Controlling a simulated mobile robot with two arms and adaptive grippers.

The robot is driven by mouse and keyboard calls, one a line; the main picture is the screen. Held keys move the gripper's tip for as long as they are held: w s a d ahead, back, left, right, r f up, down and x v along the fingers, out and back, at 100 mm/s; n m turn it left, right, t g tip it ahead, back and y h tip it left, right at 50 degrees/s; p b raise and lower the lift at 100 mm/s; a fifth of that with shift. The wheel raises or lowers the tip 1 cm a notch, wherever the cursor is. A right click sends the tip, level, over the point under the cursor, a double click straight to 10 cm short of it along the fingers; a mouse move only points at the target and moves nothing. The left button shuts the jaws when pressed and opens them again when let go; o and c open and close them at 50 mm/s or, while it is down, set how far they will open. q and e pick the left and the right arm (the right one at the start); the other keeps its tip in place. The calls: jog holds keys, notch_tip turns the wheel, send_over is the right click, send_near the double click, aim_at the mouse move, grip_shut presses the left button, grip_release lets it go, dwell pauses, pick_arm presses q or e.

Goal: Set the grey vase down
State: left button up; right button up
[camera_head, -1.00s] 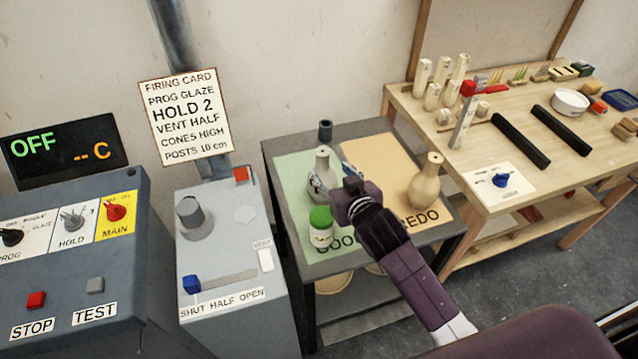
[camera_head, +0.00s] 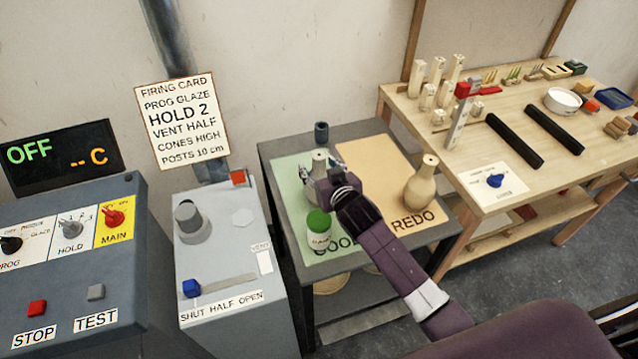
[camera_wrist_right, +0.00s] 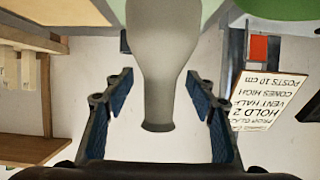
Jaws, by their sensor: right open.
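The grey vase (camera_head: 319,162) stands upright on the green half of the small table, the side whose lettering is partly hidden. My right gripper (camera_head: 322,180) is at the vase and covers much of its body in the head view. In the right wrist view the vase (camera_wrist_right: 153,65) hangs from the top of the picture, with its neck between the open fingers of my right gripper (camera_wrist_right: 162,112). Clear gaps show on both sides of the neck, so the fingers do not touch it there. My left gripper is not in view.
A green-lidded jar (camera_head: 319,229) stands just in front of the vase. A small dark cup (camera_head: 321,132) is behind it. A tan vase (camera_head: 422,182) stands on the orange REDO half (camera_head: 375,160). The grey vent box (camera_head: 222,265) is left of the table.

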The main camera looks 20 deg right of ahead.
jog(key=shift+s+f, duration=0.1)
grip_shut()
dwell(0.3)
